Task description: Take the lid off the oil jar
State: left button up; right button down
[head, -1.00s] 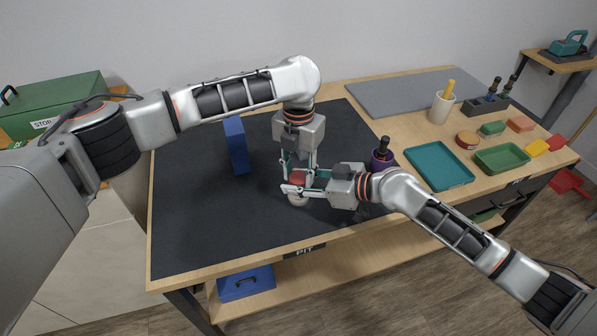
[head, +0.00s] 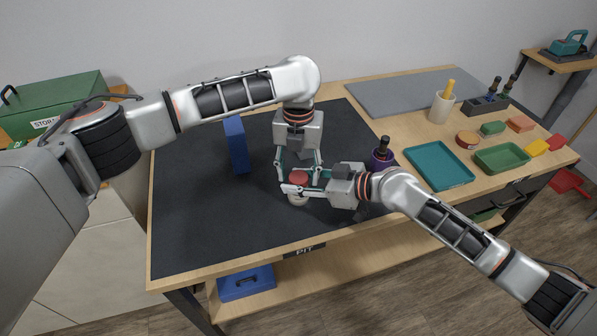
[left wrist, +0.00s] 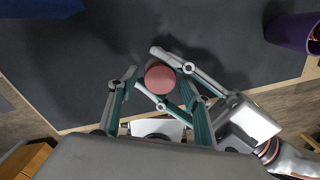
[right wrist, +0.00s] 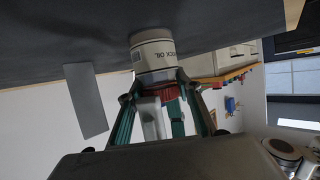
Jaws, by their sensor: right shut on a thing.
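The oil jar (head: 298,201) is a small cream jar upright on the black mat, with lettering ending in "CK OIL" in the right wrist view (right wrist: 153,52). Its red round lid (head: 299,178) is on top; it also shows in the left wrist view (left wrist: 160,78). My right gripper (head: 303,189) comes in from the right and is shut on the jar, just below the lid. My left gripper (head: 299,170) points down from above, open, with its fingers spread on either side of the lid. The right gripper hides part of the jar.
A blue upright block (head: 236,145) stands left of the grippers. A purple cup (head: 381,160) with a dark-handled tool stands close on the right. A teal tray (head: 438,167) and a green tray (head: 502,158) lie farther right. The mat's left and front are clear.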

pick_arm(q)
jog(key=shift+r, duration=2.3)
jog(key=shift+c, duration=0.3)
notch_tip(320, 180, up, 3)
jog(key=m, duration=0.3)
jog(key=shift+f, duration=3.85)
jog(key=shift+c, duration=0.5)
jog(key=c, duration=1.1)
jog(key=shift+o, duration=0.2)
jog(key=shift+n, duration=1.5)
